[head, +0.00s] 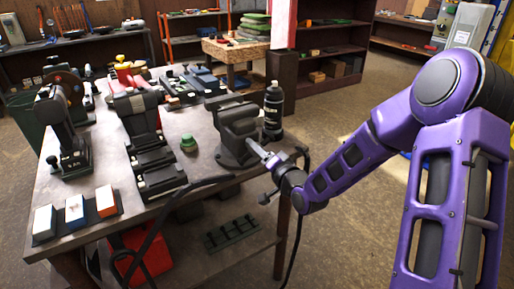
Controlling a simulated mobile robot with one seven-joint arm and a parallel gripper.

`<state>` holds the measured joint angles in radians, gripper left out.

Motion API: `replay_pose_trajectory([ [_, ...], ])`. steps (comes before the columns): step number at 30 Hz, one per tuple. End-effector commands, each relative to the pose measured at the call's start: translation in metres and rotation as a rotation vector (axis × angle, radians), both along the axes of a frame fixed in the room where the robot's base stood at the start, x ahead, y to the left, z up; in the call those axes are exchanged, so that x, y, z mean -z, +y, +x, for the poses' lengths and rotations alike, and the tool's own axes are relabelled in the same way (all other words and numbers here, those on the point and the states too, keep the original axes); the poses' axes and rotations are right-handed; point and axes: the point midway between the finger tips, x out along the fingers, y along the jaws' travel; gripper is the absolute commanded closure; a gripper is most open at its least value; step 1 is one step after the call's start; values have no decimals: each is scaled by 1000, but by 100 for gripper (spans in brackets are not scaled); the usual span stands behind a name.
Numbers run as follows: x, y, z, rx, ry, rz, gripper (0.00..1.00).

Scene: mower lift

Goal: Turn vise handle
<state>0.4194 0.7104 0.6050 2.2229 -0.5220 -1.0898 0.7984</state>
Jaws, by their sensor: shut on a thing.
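The dark grey bench vise (238,133) is mounted at the right front corner of the workbench. Its bright metal screw end (259,151) points toward my arm. My gripper (276,165) is at the front of the vise, shut on the vise handle. A dark knob (264,199), which looks like one end of the handle, shows below my gripper. Most of the handle is hidden by my gripper and wrist, so its exact angle cannot be told.
A black bottle (273,110) stands close behind the vise. A green knob-like object (188,143) and machines (153,160) are to the left on the workbench (215,185). A black cable (180,192) hangs over the front edge. Floor at right is partly hidden by my arm.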

Motion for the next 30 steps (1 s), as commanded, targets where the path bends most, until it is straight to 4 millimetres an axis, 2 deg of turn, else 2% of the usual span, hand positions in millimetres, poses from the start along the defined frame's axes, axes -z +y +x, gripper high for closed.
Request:
replay_pose_trajectory([
  [30,2,-2,1,3,541,806,100],
])
